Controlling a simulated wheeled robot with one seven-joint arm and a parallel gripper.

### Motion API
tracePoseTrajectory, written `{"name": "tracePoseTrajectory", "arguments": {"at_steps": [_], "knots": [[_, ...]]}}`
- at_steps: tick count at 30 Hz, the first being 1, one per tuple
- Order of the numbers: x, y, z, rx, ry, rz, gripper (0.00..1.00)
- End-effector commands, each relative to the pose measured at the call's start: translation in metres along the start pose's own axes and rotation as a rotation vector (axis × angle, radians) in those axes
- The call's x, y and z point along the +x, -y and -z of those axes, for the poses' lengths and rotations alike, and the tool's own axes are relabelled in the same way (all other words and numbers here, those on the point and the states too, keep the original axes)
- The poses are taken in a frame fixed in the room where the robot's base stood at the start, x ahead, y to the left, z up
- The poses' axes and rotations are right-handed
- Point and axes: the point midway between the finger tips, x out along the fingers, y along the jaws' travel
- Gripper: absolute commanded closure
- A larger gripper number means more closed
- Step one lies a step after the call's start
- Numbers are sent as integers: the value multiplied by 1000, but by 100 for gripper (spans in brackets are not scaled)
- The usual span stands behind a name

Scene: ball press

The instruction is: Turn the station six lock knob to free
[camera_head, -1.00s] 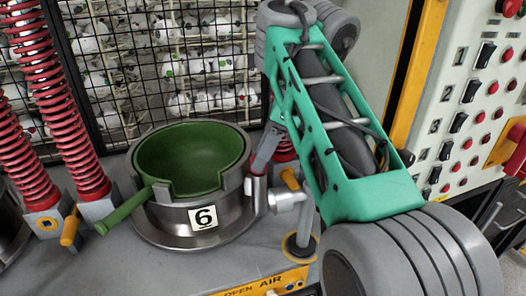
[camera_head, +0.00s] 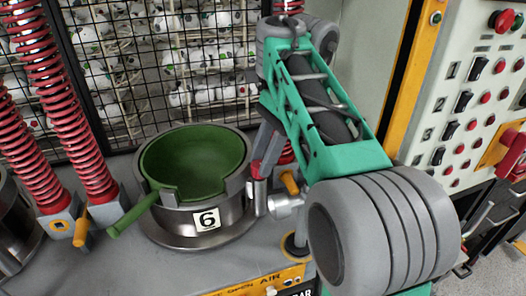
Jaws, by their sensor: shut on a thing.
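The station six mould (camera_head: 206,219) is a round metal base with a "6" label and a green bowl (camera_head: 195,160) inside. A green handle (camera_head: 133,214) sticks out at its lower left. My gripper (camera_head: 258,172) reaches down at the right rim of the base. It is shut on the lock knob there, which is mostly hidden by the fingers. A metal post (camera_head: 260,197) stands directly below the fingertips, with a horizontal metal fitting (camera_head: 284,206) to its right. The knob's exact setting cannot be made out.
Red springs (camera_head: 85,145) stand to the left, with an orange lever (camera_head: 81,232) at their foot. Another orange lever (camera_head: 289,183) is close right of my gripper. A black mesh guard (camera_head: 120,70) is behind. A button panel (camera_head: 470,100) is at the right.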

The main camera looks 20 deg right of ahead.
Motion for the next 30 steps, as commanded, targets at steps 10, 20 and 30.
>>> {"name": "tracePoseTrajectory", "arguments": {"at_steps": [10,20,30], "knots": [[0,0,0,-25,0,-9,100],[0,0,0,-24,-1,-9,58],[0,0,0,-23,-1,-9,48]]}}
